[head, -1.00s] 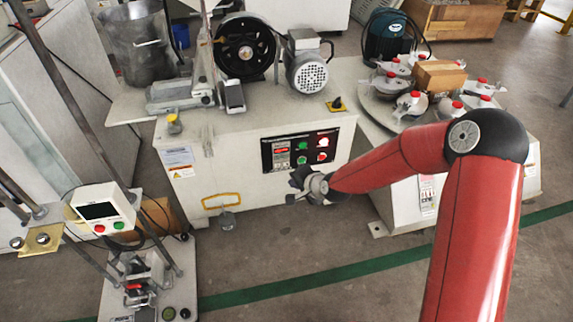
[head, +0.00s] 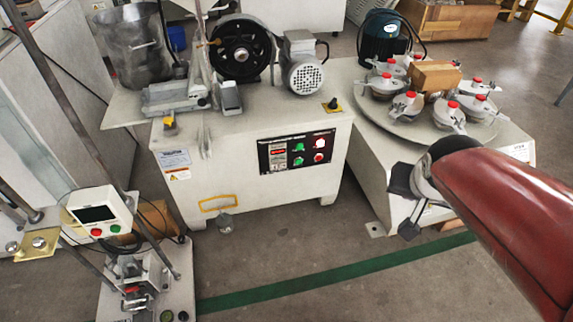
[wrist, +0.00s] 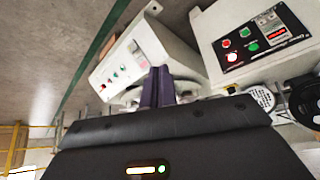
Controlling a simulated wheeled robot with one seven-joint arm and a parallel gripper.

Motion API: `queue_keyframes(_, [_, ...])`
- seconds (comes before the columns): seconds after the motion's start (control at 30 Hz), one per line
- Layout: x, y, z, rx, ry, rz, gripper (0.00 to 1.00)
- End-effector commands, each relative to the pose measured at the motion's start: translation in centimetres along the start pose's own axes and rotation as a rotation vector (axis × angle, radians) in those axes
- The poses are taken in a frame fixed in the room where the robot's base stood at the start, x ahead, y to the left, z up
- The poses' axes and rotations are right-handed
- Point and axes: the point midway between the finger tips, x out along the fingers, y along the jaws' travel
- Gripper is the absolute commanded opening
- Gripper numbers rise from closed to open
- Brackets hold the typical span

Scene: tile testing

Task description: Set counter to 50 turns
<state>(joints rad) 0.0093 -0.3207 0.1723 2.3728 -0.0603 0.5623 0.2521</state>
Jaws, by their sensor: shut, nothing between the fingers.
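The control panel (head: 297,152) is a black plate on the front of the white machine in the middle of the head view. A small counter with a red display (head: 279,151) sits at its left, beside green and red buttons; its digits are too small to read. The panel also shows tilted at the upper right of the wrist view (wrist: 255,38). My gripper (head: 406,206) is to the right of the panel, apart from it, in front of the round-table machine. In the wrist view its purple fingers (wrist: 157,87) are together and empty.
The round-table machine (head: 400,120) carries several red-knobbed pots and a cardboard box (head: 436,74). A white control box (head: 99,211) on a rod stand is at the lower left. The floor (head: 300,240) before the middle machine is free.

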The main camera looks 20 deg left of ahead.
Motion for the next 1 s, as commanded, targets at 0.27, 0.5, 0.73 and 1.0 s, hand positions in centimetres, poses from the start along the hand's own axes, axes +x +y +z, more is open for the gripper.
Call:
queue_keyframes(0.27, [-7.7, 4.6, 6.8, -0.027, -0.024, 0.015, 0.00])
queue_keyframes(0.5, [-9.1, 5.4, 9.1, -0.041, -0.040, -0.001, 0.00])
queue_keyframes(0.73, [-9.1, 5.4, 9.1, -0.041, -0.040, -0.001, 0.00])
queue_keyframes(1.0, [-9.1, 5.4, 9.0, -0.041, -0.039, 0.000, 0.00])
